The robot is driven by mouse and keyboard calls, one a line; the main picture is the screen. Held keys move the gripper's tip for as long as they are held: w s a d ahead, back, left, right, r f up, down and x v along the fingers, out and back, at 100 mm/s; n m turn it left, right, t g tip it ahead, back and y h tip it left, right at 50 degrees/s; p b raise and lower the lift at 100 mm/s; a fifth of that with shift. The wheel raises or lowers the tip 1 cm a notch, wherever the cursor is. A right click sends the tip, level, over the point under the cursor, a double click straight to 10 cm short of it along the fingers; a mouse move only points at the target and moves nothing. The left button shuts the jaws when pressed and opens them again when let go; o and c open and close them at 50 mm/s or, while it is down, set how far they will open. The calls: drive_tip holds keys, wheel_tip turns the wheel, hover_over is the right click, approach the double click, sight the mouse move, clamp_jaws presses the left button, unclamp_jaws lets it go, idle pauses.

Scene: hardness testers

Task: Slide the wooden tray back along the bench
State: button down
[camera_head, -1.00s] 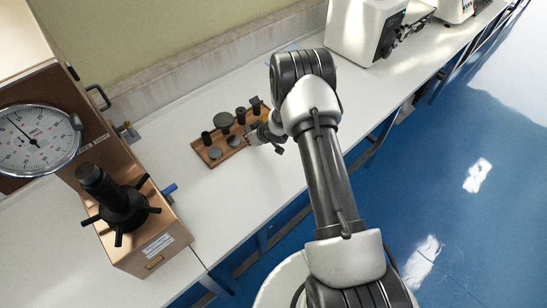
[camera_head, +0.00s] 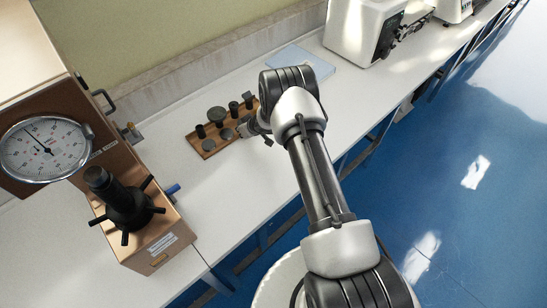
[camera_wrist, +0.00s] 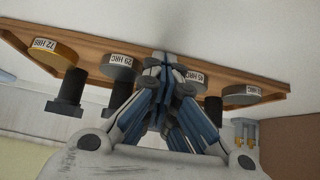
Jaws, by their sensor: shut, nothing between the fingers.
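The wooden tray (camera_head: 207,153) lies on the white bench, slanted. It carries dark upright cylinders (camera_head: 200,131) and flat round test blocks (camera_head: 227,134). In the wrist view the tray (camera_wrist: 88,56) spans the picture, with blocks labelled 72 HRB (camera_wrist: 53,52), 25 HRC (camera_wrist: 118,66) and 45 HRC (camera_wrist: 190,77). My gripper (camera_head: 247,130) is at the right part of the tray's near side, low over the bench. Its fingertips (camera_wrist: 165,60) are together and empty, overlapping the tray's edge in the wrist view; exact contact is hard to see.
A hardness tester with a dial (camera_head: 45,145) and a black-handled spindle (camera_head: 125,205) stands left of the tray. A pale blue mat (camera_head: 300,62) and a white machine (camera_head: 362,30) are at the right. The wall (camera_head: 170,85) runs behind. Bare bench lies before the tray.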

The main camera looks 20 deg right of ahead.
sight(233, 128)
drive_tip(key=shift+s+a+f, duration=0.1)
drive_tip(key=shift+a+f, duration=0.05)
drive_tip(key=shift+f, duration=0.1)
drive_tip(key=shift+w+a+p, duration=0.2)
drive_tip(key=shift+w+p, duration=0.2)
drive_tip(key=shift+w, duration=0.2)
drive_tip(key=shift+w+a+p, duration=0.2)
drive_tip(key=shift+w+p, duration=0.15)
drive_tip(key=shift+w, duration=0.2)
drive_tip(key=shift+w+a+f, duration=0.1)
drive_tip(key=shift+w+a, duration=0.15)
drive_tip(key=shift+w, duration=0.35)
drive_tip(key=shift+w+a, duration=0.2)
drive_tip(key=shift+w, duration=0.4)
drive_tip(key=shift+s+d, duration=0.2)
drive_tip(key=shift+s, duration=0.25)
drive_tip(key=shift+d, duration=0.1)
drive_tip(key=shift+w+r+p, duration=0.1)
drive_tip(key=shift+r+p, duration=0.45)
drive_tip(key=shift+r, duration=0.1)
wheel_tip(233, 128, up, 10)
drive_tip(key=p, duration=0.8)
